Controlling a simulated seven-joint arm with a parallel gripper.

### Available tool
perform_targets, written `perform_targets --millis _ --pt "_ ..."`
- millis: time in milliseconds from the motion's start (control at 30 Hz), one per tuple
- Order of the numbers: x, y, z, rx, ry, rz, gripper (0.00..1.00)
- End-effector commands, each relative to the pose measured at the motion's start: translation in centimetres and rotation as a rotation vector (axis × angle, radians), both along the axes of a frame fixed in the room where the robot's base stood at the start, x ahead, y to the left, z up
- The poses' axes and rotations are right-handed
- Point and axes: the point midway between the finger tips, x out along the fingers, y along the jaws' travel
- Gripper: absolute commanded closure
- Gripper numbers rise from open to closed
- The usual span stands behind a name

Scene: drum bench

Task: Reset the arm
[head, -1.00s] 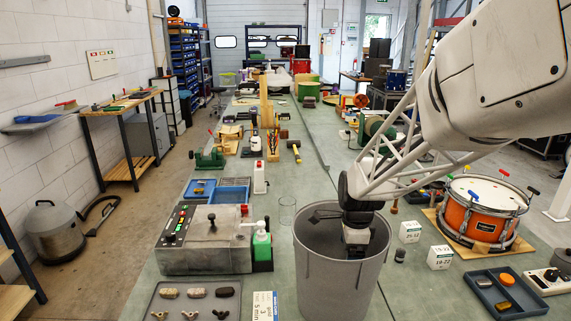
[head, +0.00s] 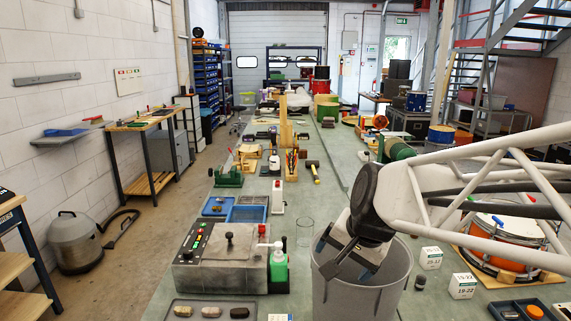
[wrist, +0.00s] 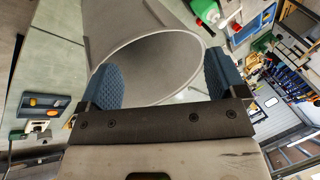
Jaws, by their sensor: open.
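My gripper (head: 345,254) is at the mouth of a grey bin (head: 364,298) in the head view, tilted, with its lower parts partly inside or in front of the rim. In the wrist view my gripper (wrist: 162,88) shows two blue padded fingers spread wide apart. The grey bin (wrist: 120,20) lies beyond them, its round rim between the fingers. Nothing is held between the fingers. I cannot see the bin's floor clearly.
An orange drum (head: 503,262) stands right, partly behind my arm. White labelled boxes (head: 463,286) stand beside the bin. A grey machine (head: 222,262) and green bottle (head: 278,268) are left. A clear glass (head: 305,233) stands close behind.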

Motion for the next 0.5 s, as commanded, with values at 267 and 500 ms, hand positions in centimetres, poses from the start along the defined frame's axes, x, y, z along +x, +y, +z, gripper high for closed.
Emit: perform_targets --millis 267,500 --pt "-8.4 -4.1 -1.9 -0.219 0.03 0.251 0.1" --pt "-13.4 -6.6 -3.4 -0.353 0.076 0.403 0.1"
